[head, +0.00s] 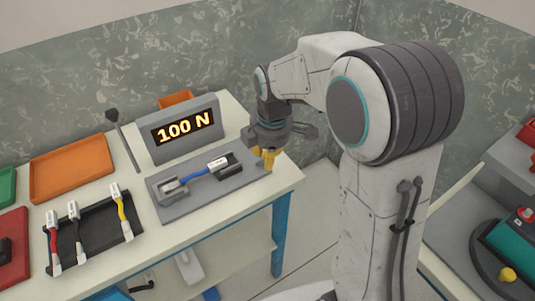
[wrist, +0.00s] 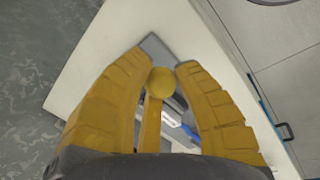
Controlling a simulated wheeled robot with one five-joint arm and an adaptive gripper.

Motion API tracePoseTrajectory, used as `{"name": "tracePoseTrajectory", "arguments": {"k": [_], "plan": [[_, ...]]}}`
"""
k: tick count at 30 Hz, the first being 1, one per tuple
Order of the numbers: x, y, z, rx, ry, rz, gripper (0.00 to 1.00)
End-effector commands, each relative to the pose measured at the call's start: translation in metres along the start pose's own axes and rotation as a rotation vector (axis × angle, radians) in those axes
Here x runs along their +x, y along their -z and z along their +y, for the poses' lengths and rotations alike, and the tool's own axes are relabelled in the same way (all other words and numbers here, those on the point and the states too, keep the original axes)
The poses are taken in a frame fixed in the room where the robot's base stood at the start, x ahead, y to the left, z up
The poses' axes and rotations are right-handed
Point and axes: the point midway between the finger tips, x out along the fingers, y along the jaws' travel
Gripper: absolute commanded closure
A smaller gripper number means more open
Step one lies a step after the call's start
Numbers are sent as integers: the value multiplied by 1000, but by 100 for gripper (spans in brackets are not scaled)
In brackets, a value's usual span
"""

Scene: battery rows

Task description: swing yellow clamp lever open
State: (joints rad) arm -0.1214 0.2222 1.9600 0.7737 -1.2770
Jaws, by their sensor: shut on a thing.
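The yellow clamp lever (wrist: 151,122) shows in the wrist view as a bar with a round knob (wrist: 162,81) at its end. My gripper (wrist: 161,66) has its two yellow fingers on either side of the knob, shut on it. In the head view my gripper (head: 265,158) is at the right end of the grey test plate (head: 183,209), and its fingers hide the lever there. A blue cable (head: 195,176) lies along the plate between a grey holder (head: 173,187) at left and a dark clamp (head: 231,164) at right, with a white tag near the clamp.
A grey display (head: 184,128) reading "100 N" stands behind the plate. A black rack (head: 95,235) with red, black and yellow cables is at left. An orange tray (head: 72,173) lies behind it. The table's right edge is close to my gripper, with open floor beyond.

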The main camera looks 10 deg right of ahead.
Motion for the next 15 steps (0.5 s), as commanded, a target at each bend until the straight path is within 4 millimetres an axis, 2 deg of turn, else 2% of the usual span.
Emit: {"name": "tracePoseTrajectory", "arguments": {"k": [15], "plan": [[6,-1,-4,-1,12,-3,100]]}}
